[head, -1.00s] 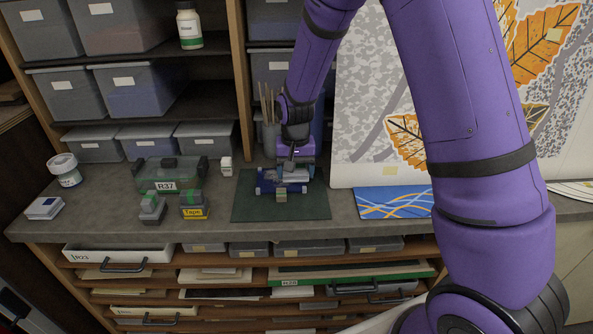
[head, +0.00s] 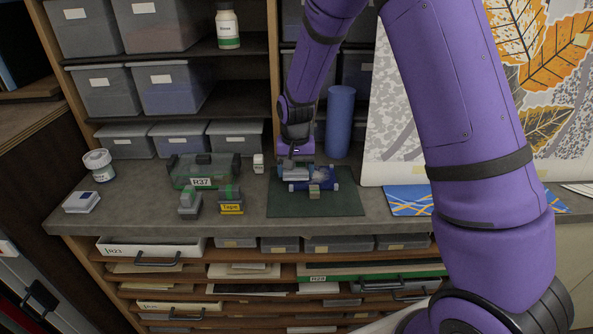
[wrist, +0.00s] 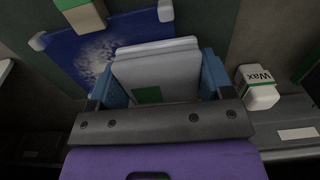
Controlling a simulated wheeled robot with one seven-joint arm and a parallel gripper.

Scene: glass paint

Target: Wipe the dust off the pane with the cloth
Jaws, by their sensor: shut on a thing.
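The blue pane (head: 327,184) lies on a dark green mat (head: 345,205) on the counter. A pale, speckled dust patch (wrist: 97,55) shows on it in the wrist view, where the pane (wrist: 62,47) fills the upper left. My gripper (head: 296,168) is over the pane's left part. In the wrist view, my gripper (wrist: 158,72) is shut on the folded pale grey cloth (wrist: 150,70), which has a green patch. The cloth hides part of the pane. I cannot tell whether the cloth touches the glass.
A block with a green top (wrist: 82,14) sits at the pane's edge. Left of the mat are a wax container (wrist: 259,88), a tape box (head: 231,203) and the R37 case (head: 202,172). A blue cylinder (head: 340,122) stands behind. A blue patterned sheet (head: 405,198) lies right.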

